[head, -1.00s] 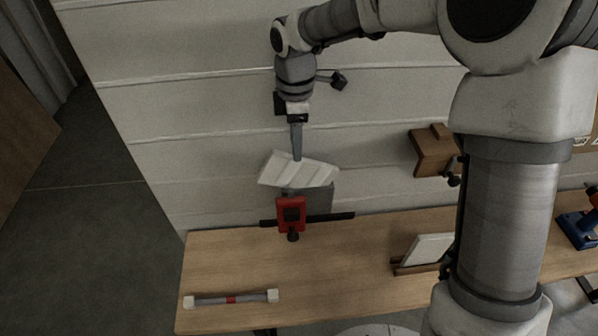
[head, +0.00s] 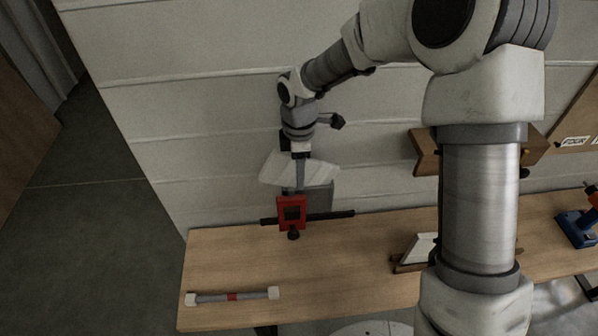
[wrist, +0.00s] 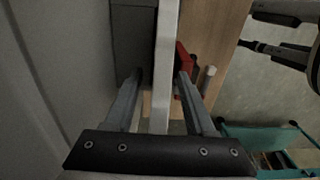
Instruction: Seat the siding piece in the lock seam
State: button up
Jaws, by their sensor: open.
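The siding piece (head: 278,168), a pale ribbed panel, stands on edge above the red clamp in the head view. In the wrist view it is a narrow white strip (wrist: 163,60) running between my fingers. My gripper (head: 299,189) is open and low at the panel; in the wrist view its two fingers (wrist: 159,78) straddle the strip, with a visible gap at least on the left. A grey plate (head: 319,198) stands just below the panel, behind the red clamp (head: 291,214). I cannot make out the lock seam or whether the panel's lower edge is in it.
The wooden bench (head: 340,262) holds a grey bar with white ends (head: 232,297) and a small stand with a white plate (head: 420,250). A wooden wall bracket (head: 425,150) is to the right. The white wall is close behind my gripper. The bench middle is clear.

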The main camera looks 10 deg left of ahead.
grip_shut()
jog(key=shift+r, duration=0.15)
notch_tip(320, 180, up, 17)
jog(key=f+g+y+b, duration=0.1)
jog(key=f+y+b, duration=0.1)
jog(key=y, duration=0.2)
jog(key=d+f+g+y+b, duration=0.1)
jog(key=f+y+b, duration=0.1)
jog(key=y, duration=0.1)
jog(key=d+f+g+y+b, duration=0.1)
jog(key=f+y+b, duration=0.1)
jog(key=f+y, duration=0.1)
jog(key=shift+w+d+n+g+y, duration=0.1)
jog(key=shift+d+n+g+y, duration=0.2)
jog(key=shift+y, duration=0.5)
jog(key=shift+w+d+r+y+b, duration=0.2)
jog(key=shift+w+r+y+b, duration=0.1)
jog(key=shift+w+y, duration=0.15)
